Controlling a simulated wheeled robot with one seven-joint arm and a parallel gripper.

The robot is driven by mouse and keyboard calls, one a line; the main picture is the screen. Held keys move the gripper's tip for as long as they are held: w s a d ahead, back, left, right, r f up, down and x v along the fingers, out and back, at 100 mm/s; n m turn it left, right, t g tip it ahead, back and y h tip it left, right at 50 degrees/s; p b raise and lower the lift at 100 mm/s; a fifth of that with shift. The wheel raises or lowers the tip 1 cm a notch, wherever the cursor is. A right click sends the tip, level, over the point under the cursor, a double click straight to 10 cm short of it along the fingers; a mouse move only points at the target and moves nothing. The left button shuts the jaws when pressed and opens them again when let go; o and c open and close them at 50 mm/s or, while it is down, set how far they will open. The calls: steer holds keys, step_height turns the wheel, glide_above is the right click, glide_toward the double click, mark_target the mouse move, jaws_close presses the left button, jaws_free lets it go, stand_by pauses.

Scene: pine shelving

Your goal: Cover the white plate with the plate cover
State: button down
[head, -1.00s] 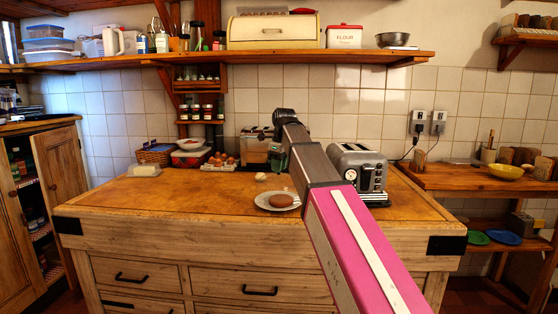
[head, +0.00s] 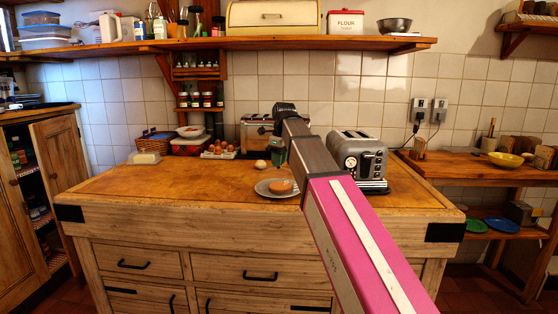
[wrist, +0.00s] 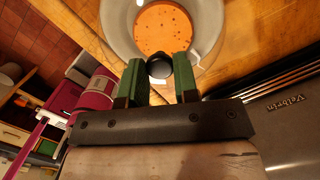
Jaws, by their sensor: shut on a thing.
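The white plate (head: 264,191) lies near the front of the wooden worktop with a round orange-brown food item (head: 281,186) on it. The food also shows from above in the wrist view (wrist: 165,30). My gripper (wrist: 158,72) has green fingers closed on the black knob (wrist: 160,66) of what looks like a clear plate cover (wrist: 122,32). In the wrist view the knob overlaps the plate's near side. The cover's edge is hard to make out, so I cannot tell whether it touches the plate. In the head view my gripper (head: 279,157) is just behind the plate.
A grey toaster (head: 358,157) stands close to the right of my arm. A small pale item (head: 260,164) lies behind the plate. An egg tray (head: 220,151) and a butter block (head: 145,158) are farther back and left. The worktop's left part is clear.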

steer(key=shift+f, duration=0.15)
steer(key=c, duration=0.8)
jaws_free()
